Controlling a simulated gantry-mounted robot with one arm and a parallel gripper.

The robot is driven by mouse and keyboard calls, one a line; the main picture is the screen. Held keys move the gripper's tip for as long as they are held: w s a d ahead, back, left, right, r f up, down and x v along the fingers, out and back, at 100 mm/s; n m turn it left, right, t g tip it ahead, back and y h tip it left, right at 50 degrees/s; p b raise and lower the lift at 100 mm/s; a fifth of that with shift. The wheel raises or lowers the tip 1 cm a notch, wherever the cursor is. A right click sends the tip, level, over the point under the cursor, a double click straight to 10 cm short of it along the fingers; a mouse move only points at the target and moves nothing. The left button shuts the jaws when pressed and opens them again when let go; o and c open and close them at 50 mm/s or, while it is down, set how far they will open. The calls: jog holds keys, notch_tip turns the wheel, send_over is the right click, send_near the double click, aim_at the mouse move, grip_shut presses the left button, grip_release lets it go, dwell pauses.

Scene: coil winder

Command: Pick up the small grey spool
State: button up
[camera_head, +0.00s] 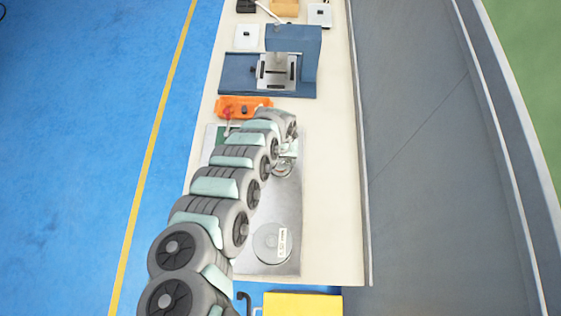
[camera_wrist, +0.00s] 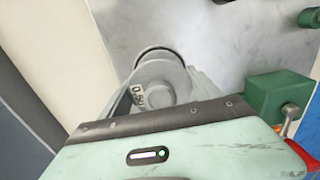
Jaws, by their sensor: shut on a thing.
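The small grey spool (camera_wrist: 165,72) is in the upper middle of the wrist view, with a pale label on its side. My gripper (camera_wrist: 160,98) is shut on it, with a grey finger on either side, partly hidden behind the mint gripper body. A dark round edge shows at the spool's far rim; I cannot tell whether the spool still touches the metal plate. In the head view, the spool (camera_head: 283,170) shows just below my gripper (camera_head: 288,154), mostly covered by the arm.
A larger grey spool (camera_head: 268,243) with a white label lies on the metal plate (camera_head: 285,210). An orange tray (camera_head: 232,107) and a blue machine (camera_head: 300,45) stand farther back. A green block with a red-tipped lever (camera_wrist: 280,93) is right of my gripper in the wrist view.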

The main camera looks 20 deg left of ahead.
jog(key=c, duration=0.7)
jog(key=shift+w+r, duration=0.15)
jog(key=shift+r, duration=0.55)
jog(key=shift+r+p, duration=2.05)
jog(key=shift+r, duration=7.35)
